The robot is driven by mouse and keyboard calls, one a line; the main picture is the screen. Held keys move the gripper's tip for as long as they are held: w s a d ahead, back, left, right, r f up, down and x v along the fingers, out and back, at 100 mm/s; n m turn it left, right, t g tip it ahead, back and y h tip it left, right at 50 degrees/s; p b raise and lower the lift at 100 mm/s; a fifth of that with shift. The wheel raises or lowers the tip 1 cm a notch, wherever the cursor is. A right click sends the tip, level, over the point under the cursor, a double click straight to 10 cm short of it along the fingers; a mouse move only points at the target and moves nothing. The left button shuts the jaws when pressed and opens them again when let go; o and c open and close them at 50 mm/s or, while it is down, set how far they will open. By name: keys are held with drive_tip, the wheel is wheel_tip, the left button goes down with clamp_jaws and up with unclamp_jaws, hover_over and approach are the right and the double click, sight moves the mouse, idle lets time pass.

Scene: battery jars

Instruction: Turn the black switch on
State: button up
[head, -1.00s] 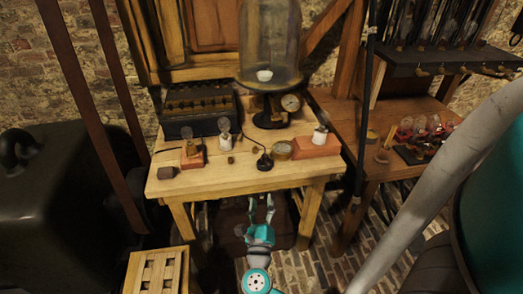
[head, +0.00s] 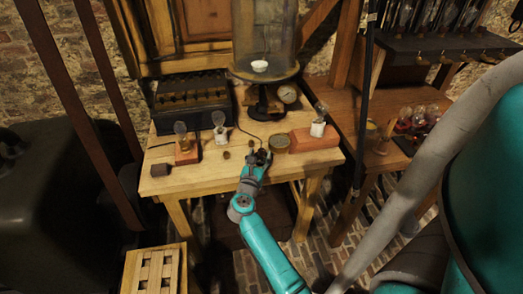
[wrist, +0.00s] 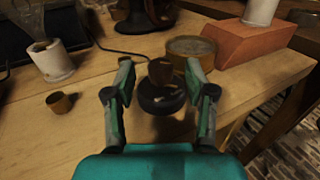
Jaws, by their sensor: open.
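The black switch (wrist: 160,103) has a round dark base with a dark brownish knob standing on it. It sits near the front of the wooden table (head: 215,177), with a thin cable running behind it. My gripper (wrist: 159,70) is open, with one finger on each side of the knob in the wrist view. I cannot tell whether either finger touches it. In the head view my gripper (head: 256,161) is at the table's front part and mostly covers the switch.
A round brass tin (wrist: 191,47) and an orange block (wrist: 240,44) stand close right of the switch. A small brown cup (wrist: 59,103) and a bulb in a white holder (wrist: 52,62) are on the left. A glass bell jar (head: 263,40) stands behind.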

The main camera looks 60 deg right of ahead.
sight(261, 153)
drive_tip(key=shift+x, duration=1.65)
clamp_jaws()
